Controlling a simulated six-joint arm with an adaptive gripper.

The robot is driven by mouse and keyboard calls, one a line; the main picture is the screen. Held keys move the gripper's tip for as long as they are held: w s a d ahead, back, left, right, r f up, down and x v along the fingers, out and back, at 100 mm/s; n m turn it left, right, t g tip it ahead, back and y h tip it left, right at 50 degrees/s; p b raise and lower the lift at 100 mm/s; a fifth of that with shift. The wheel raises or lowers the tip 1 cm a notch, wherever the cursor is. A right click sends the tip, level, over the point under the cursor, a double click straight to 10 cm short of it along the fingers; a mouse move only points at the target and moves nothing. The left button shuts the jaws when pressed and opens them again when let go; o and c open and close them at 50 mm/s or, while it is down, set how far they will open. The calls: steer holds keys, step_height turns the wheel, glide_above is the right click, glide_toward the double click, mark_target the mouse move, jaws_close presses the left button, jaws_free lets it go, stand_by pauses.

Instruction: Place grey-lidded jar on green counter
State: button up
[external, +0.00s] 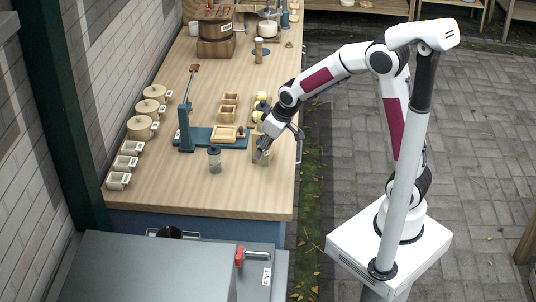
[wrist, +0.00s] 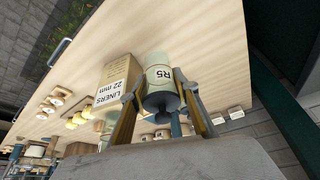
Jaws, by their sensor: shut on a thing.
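My gripper (external: 267,142) is low over the near right part of the wooden-topped counter. In the wrist view, my gripper (wrist: 160,94) is shut around a jar (wrist: 159,74) with a pale label reading R5 and a dark grey lid (wrist: 161,103). In the external view the held jar (external: 262,157) is partly hidden by the fingers; I cannot tell whether its base touches the wood. A similar dark-lidded jar (external: 215,161) stands to its left. No surface is clearly a green counter; the wooden top (external: 200,195) has a blue-grey front.
A carton marked LINERS 22 mm (wrist: 118,78) stands close beside the held jar. A blue lever press (external: 187,130), wooden boxes (external: 229,104), and round tubs (external: 140,128) occupy the counter. A grey unit (external: 155,265) with a red-handled tap (external: 240,256) is in front. The counter's near end is clear.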

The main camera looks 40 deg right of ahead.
steer(key=d+f+m, duration=0.2)
steer(key=d, duration=0.9)
steer(key=d+f+m+h, duration=0.1)
steer(key=d+f+m, duration=0.1)
steer(key=d, duration=0.9)
steer(key=shift+d+h, duration=0.2)
steer(key=shift+h, duration=0.1)
steer(key=shift+r, duration=0.1)
steer(key=shift+w+a+r+n+y, duration=0.5)
steer(key=shift+w+a+r+n, duration=0.7)
steer(key=shift+w+a+r, duration=2.3)
steer(key=shift+w+a+r+n+y, duration=0.5)
steer(key=shift+w+a+r+n, duration=0.8)
steer(key=shift+w+r, duration=2.4)
steer(key=s+a+f+n+y, duration=0.1)
steer(key=s+a+f+n, duration=0.2)
steer(key=s+a, duration=0.3)
steer(key=s+a+f+n+g, duration=0.1)
steer(key=s+a+f+n, duration=0.2)
steer(key=s+a, duration=0.3)
steer(key=a+f, duration=0.1)
steer(key=a, duration=0.4)
steer(key=shift+a+g+y, duration=0.3)
steer(key=shift+y, duration=0.1)
